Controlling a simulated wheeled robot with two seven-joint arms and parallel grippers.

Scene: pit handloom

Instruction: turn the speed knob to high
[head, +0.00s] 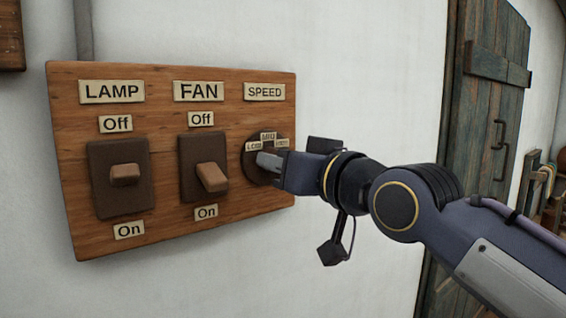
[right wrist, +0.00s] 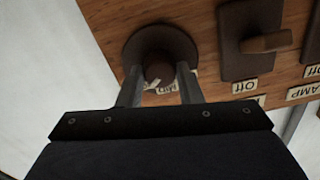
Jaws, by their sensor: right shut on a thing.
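The speed knob (right wrist: 160,70) sits on a round dark plate (head: 254,173) at the right of a wooden switch panel, under a SPEED label (head: 264,91). Labels LOW, MID and one more at the right, partly hidden, ring the plate. My right gripper (head: 268,161) comes in from the right and is shut on the knob. In the right wrist view its two fingers (right wrist: 159,85) stand on either side of the knob. The gripper hides the knob in the head view, so its pointing direction cannot be told. My left gripper is not in view.
The wooden panel (head: 165,165) on the white wall also bears a LAMP switch (head: 124,176) and a FAN switch (head: 211,177), the latter close left of my gripper. A weathered wooden door (head: 488,120) stands at the right. The wall between is bare.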

